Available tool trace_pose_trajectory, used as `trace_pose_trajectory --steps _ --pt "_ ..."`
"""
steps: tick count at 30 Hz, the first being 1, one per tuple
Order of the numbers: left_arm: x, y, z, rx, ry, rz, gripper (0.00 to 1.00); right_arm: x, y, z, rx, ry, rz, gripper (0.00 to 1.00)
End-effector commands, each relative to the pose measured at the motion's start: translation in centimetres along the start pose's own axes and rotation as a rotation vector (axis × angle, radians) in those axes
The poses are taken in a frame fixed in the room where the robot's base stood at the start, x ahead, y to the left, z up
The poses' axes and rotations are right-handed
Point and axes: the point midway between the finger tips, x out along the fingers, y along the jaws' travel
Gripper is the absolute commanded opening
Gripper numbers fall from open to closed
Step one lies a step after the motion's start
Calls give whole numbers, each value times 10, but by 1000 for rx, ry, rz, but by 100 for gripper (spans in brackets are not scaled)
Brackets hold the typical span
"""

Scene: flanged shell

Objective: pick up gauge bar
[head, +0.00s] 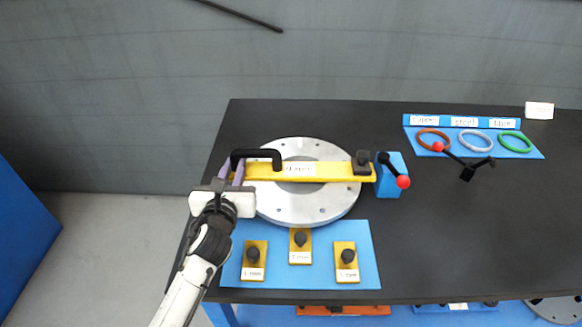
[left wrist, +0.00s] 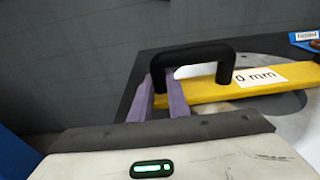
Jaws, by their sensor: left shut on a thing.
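The gauge bar (head: 325,172) is a long yellow bar with a black arched handle (head: 257,156) at its left end, a black block at its right end and a white label. It lies across the silver flange disc (head: 295,212); I cannot tell whether it touches the disc. My left gripper (head: 232,171) is at the bar's left end, its purple fingers shut on the handle. In the left wrist view the fingers (left wrist: 161,95) stand either side of the handle's near leg, and the yellow bar (left wrist: 200,92) runs off to the right. My right gripper is not in view.
A blue block with a red-knobbed lever (head: 390,175) stands close to the bar's right end. A blue mat (head: 310,275) with several yellow knobbed blocks lies in front. A blue ring tray (head: 462,148) and another red-knobbed lever (head: 467,171) are at right. The table's right front is clear.

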Motion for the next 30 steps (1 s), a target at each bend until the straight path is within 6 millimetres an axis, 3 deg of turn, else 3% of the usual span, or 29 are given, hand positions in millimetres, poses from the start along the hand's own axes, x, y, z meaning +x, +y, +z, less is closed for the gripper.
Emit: trace_pose_trajectory --steps 10,21,30 --pt "-1 0 10 -5 -9 -3 0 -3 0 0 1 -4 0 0" --pt "-10 0 76 -5 -14 -3 0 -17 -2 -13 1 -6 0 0" --pt "-15 -1 103 -6 -9 -3 0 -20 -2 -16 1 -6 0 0"
